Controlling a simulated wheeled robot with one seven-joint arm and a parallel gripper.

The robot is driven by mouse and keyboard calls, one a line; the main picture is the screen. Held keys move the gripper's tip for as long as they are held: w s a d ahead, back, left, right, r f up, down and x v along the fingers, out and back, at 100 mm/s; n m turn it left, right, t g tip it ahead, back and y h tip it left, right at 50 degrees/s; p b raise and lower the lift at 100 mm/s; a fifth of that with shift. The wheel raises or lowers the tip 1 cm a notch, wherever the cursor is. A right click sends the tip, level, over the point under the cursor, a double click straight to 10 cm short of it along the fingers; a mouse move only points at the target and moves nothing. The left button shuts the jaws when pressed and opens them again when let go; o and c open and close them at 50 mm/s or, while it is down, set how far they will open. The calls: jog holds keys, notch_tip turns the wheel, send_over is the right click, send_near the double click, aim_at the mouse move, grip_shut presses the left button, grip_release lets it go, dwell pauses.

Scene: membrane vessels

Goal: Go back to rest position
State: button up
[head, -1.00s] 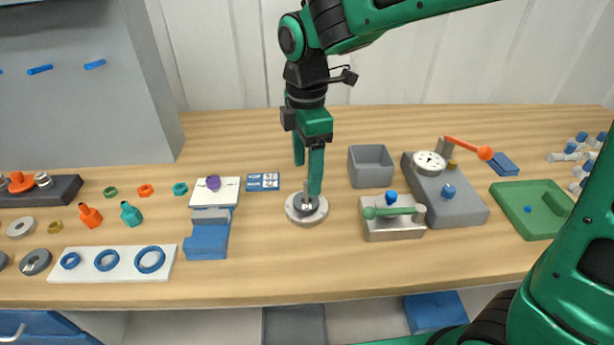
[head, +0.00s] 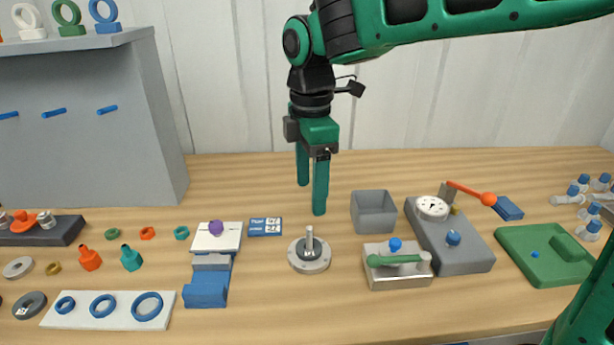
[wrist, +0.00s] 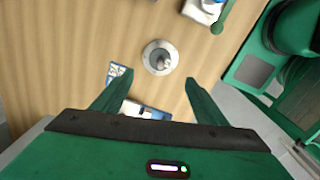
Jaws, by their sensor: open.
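My gripper (head: 311,199) hangs from my green arm above the middle of the table, fingers pointing down. Its two green fingers are apart with nothing between them. In the wrist view the gripper (wrist: 158,92) is also open and empty. A round grey metal flange with an upright post (head: 309,262) stands on the table, just in front of and below the fingertips. The fingers do not touch it. The flange also shows in the wrist view (wrist: 148,58), beyond the fingertips.
A grey bin (head: 373,213), a metal block with a green handle (head: 398,276) and a gauge fixture (head: 465,262) stand to the right. A blue stand (head: 206,290) and a white plate with blue rings (head: 82,312) lie left. A grey rack (head: 95,150) rises at back left.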

jog(key=s+d+f+m, duration=0.1)
jog(key=s+d+m, duration=0.1)
jog(key=d+m, duration=0.6)
jog(key=s+d+f+m, duration=0.1)
jog(key=s+d+m, duration=0.15)
jog(key=d, duration=1.05)
jog(key=s+d+f+m, duration=0.3)
jog(key=s+d+m, duration=0.4)
jog(key=s+m, duration=0.1)
jog(key=s+d+f+m, duration=0.4)
jog(key=s+d+m, duration=0.3)
jog(key=s+m, duration=0.1)
jog(key=shift+s+d, duration=0.15)
jog(key=shift+s, duration=0.15)
jog(key=shift+w+f, duration=0.2)
jog(key=shift+w, duration=0.45)
